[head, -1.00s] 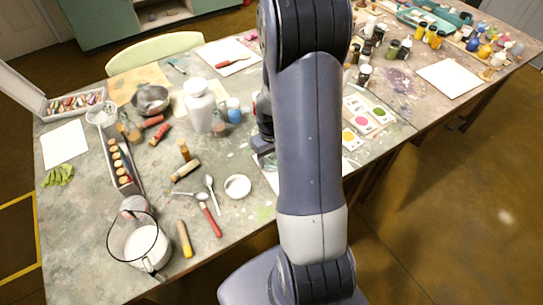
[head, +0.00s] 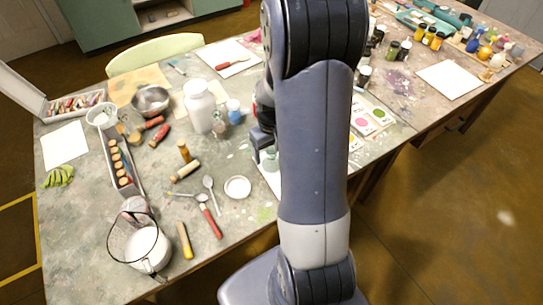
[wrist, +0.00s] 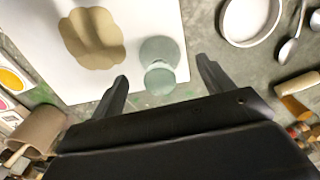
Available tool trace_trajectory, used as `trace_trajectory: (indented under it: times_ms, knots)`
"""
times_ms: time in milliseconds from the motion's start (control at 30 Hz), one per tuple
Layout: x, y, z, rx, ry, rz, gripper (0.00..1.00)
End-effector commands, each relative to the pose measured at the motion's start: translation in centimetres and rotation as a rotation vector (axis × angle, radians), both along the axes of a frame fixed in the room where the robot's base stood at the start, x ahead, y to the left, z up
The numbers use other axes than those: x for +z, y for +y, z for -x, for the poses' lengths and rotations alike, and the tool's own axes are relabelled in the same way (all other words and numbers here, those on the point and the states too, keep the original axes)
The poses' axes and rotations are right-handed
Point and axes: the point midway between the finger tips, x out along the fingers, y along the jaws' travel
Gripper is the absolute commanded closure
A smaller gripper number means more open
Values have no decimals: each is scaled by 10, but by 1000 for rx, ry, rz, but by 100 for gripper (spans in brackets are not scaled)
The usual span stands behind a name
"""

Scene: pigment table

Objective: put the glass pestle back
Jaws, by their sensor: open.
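The glass pestle (wrist: 160,60), pale green with a wide base and a round knob, stands on the edge of a white sheet (wrist: 93,88) in the wrist view. A tan smear (wrist: 92,38) lies on the sheet beside it. My gripper (wrist: 162,70) is open. In that view its fingers lie on either side of the pestle's knob, with gaps on both sides; the height between them is hard to judge. In the head view the pestle (head: 270,160) shows just below my gripper (head: 261,147), partly hidden by my arm.
A white dish (head: 237,187), a spoon (head: 212,195) and a red-handled tool (head: 211,222) lie to the left. A white jar (head: 198,107) stands farther back. In the wrist view a brown cup (wrist: 38,133) is at lower left. Colour cards (head: 365,122) lie right of my arm.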

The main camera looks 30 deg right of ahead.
Motion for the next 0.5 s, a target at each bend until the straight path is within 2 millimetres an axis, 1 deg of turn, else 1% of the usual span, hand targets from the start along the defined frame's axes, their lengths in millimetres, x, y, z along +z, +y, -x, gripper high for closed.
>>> trace_trajectory:
  times_ms: [33, 200, 333, 400, 500]
  knots:
    - [13, 0, -1, 0, -6, 2, 24]
    - [48, 0, -1, 0, -6, 2, 24]
    - [67, 0, -1, 0, -4, 1, 24]
    - [74, 0, -1, 0, -3, 1, 24]
    - [80, 0, 0, 0, 0, 0, 24]
